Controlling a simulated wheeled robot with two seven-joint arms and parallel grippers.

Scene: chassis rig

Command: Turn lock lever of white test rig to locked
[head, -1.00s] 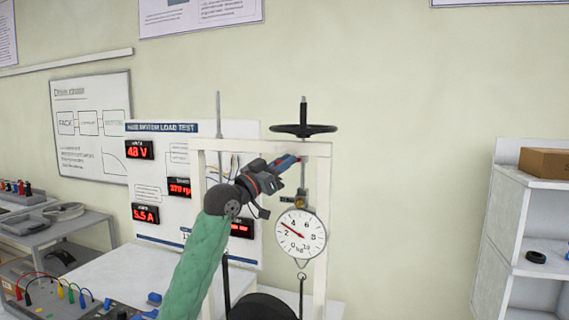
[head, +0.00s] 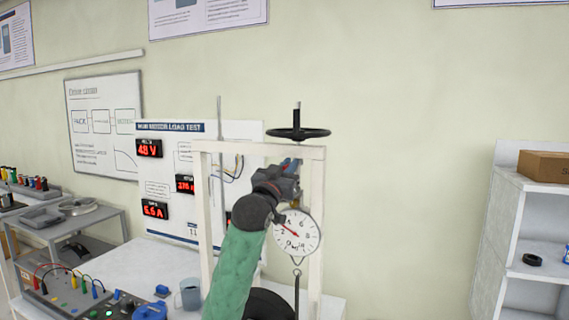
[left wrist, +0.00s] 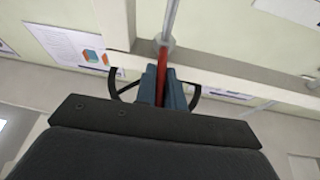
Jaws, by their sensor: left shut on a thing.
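The white test rig (head: 205,235) is an upright frame with a black handwheel (head: 298,133) on top and a round dial scale (head: 301,236) hanging inside. My left gripper (head: 291,164) is at the frame's upper right, just under the top beam and above the dial. In the left wrist view its blue fingers (left wrist: 163,84) are shut on a thin red lever (left wrist: 163,58). The lever meets a collar on a grey rod (left wrist: 171,18). In the head view my gripper mostly hides the lever, so its angle is hard to read. My right gripper is out of view.
A display board (head: 160,185) with red readouts stands behind the rig on the left. A grey mug (head: 190,296) and a control box with cables (head: 75,300) are at lower left. A white shelf (head: 510,220) with a cardboard box (head: 546,166) is at right.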

